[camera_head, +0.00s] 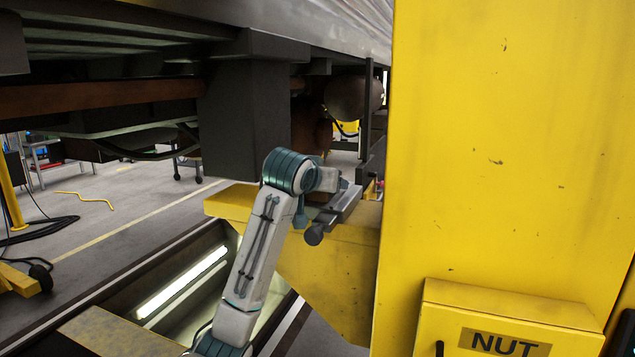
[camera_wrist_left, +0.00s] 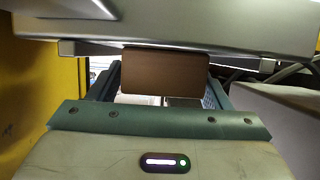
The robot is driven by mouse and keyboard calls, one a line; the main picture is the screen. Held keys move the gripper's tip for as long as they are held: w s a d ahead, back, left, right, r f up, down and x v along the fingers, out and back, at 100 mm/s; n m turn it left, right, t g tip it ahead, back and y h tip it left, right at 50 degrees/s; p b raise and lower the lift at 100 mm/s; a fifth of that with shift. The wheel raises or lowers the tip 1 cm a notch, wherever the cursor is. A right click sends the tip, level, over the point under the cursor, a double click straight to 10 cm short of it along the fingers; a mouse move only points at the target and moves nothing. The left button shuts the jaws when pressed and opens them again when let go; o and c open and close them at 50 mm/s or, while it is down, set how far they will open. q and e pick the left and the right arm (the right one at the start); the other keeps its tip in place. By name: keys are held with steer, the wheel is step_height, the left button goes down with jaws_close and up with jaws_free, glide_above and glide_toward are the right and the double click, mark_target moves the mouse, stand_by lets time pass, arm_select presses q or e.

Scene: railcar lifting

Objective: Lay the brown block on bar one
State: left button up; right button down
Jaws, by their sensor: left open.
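My left arm comes up from below in the head view, and its silver gripper (camera_head: 340,208) is over the yellow bar (camera_head: 318,257) that sticks out from the yellow column, under the railcar. The gripper is open. In the left wrist view the brown block (camera_wrist_left: 165,71) shows upright, just below a wide silver part. I cannot tell whether the block touches the bar or the jaws. In the head view my arm and gripper hide most of this spot. My right gripper is not in view.
The large yellow column (camera_head: 500,150) closes off the right, with a box marked NUT (camera_head: 508,325) low on it. A dark block (camera_head: 245,115) hangs from the railcar close to my arm. A lit pit (camera_head: 185,280) lies to the left.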

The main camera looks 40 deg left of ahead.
arm_select(q)
steer(key=b+v, duration=0.3)
steer(key=v, duration=0.8)
steer(key=shift+s+b, duration=0.35)
steer(key=shift+b, duration=0.05)
